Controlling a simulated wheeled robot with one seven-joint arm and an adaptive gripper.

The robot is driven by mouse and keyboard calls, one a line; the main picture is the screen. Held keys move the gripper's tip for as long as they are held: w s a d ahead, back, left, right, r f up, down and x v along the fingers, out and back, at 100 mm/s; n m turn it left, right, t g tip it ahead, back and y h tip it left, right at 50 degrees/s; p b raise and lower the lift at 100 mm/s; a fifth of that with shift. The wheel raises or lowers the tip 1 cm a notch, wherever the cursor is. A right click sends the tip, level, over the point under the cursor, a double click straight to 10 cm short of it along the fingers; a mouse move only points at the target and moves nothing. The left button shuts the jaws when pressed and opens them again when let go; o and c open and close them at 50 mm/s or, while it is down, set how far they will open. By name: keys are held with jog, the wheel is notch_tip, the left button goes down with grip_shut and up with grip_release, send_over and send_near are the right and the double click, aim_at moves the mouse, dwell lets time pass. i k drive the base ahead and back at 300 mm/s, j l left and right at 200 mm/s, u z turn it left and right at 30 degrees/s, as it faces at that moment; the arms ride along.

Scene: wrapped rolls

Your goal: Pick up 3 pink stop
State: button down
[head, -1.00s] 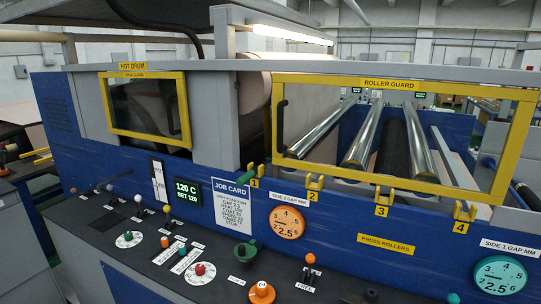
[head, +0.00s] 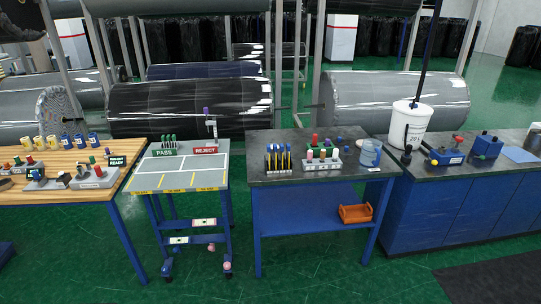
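My gripper is not in view. On the dark-topped table (head: 345,176), a small grey holder (head: 321,166) carries several short coloured pegs. Any number marked on the pegs is too small to read, so I cannot tell which is the number 3 pink stop.
Beside the holder are a rack of dark and yellow sticks (head: 278,158) and a clear blue container (head: 370,153). A PASS/REJECT table (head: 180,171), a wooden bench (head: 65,195) and blue cabinets (head: 445,205) flank it. Large wrapped rolls lie behind. Green floor in front is open.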

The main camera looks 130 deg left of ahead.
aim_at(310, 153)
jog(key=u, duration=2.3)
jog(key=i+j+u, duration=0.15)
jog(key=u, duration=0.3)
jog(key=i+u, duration=0.2)
jog(key=u, duration=0.25)
jog(key=i+u, duration=0.15)
jog(key=u, duration=0.3)
jog(key=i+u, duration=0.2)
jog(key=u, duration=0.25)
jog(key=i+z, duration=0.4)
jog(key=i+j+z, duration=0.15)
jog(key=z, duration=0.25)
jog(key=i+j+z, duration=0.35)
jog(key=i+j, duration=1.65)
